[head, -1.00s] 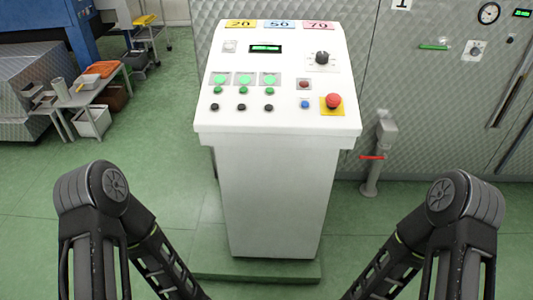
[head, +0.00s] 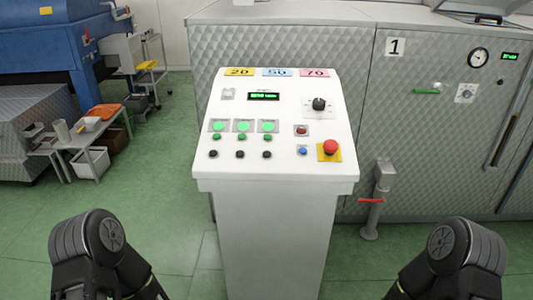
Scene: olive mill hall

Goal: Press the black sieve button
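A white control console (head: 265,186) stands in front of me with a sloped top panel. Three small black buttons sit in a row near its lower left: a left one (head: 213,154), a middle one (head: 240,155) and a right one (head: 267,154). A green button is above each, and above those are lit green lamps (head: 243,126). I cannot read which black button is the sieve one. My two arms show at the lower left and lower right, away from the console; neither gripper is in view.
The panel also has a red emergency button (head: 331,147) on yellow, a blue button (head: 303,150), a red button (head: 301,130), a black knob (head: 319,104) and a small display (head: 264,96). Quilted metal machinery (head: 430,120) stands behind. A side table (head: 85,135) is at the left.

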